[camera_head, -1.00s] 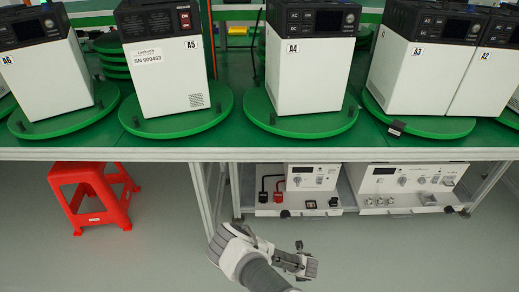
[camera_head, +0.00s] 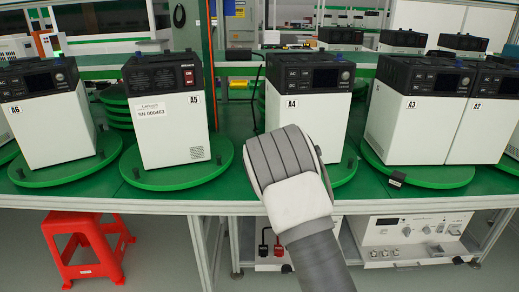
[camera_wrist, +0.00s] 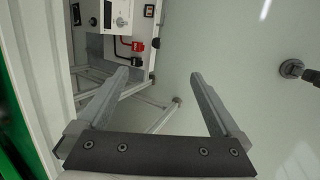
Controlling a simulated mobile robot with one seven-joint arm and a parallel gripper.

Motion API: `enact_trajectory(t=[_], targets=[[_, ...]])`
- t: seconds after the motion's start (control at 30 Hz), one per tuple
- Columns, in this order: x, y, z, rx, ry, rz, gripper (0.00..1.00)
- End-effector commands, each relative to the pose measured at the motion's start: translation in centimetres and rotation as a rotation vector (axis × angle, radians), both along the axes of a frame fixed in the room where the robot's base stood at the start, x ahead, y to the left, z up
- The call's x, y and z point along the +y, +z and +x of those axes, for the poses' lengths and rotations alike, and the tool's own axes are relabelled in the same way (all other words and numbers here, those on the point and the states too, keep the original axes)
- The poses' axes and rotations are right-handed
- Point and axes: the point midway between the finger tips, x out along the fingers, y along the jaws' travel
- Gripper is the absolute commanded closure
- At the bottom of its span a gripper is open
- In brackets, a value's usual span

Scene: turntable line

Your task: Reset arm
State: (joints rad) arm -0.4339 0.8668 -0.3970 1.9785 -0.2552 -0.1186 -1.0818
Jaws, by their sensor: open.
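My gripper (camera_wrist: 161,80) shows in the wrist view with its two grey fingers spread wide apart and nothing between them. It points down past the table edge toward the floor and the lower shelf. In the head view my arm rises from the bottom centre, in front of the white box A4 (camera_head: 325,118), and covers part of it and its green turntable (camera_head: 344,169). The gripper itself is hidden in the head view.
On the green table (camera_head: 235,138), white boxes A6 (camera_head: 55,130), A5 (camera_head: 170,125), A3 (camera_head: 405,125) and A2 (camera_head: 480,125) stand on turntables. A red stool (camera_head: 85,240) is at lower left. Instruments (camera_head: 415,235) sit on the shelf below.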

Motion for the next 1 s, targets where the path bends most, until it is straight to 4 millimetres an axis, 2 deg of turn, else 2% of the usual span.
enact_trajectory(t=[0.03, 0.1, 0.27, 0.47, 0.7, 1.0], targets=[[-0.1, 2.1, 0.0, -0.014, -0.058, 0.039, 0.0], [-0.3, 4.6, -0.5, -0.023, -0.143, 0.088, 0.0], [-0.6, 10.0, -2.1, -0.04, -0.322, 0.203, 0.0], [-1.0, 16.4, -4.9, -0.056, -0.528, 0.343, 0.0], [-1.4, 23.1, -9.7, -0.069, -0.748, 0.499, 0.0], [-1.6, 29.7, -17.2, -0.085, -0.994, 0.67, 0.0]])
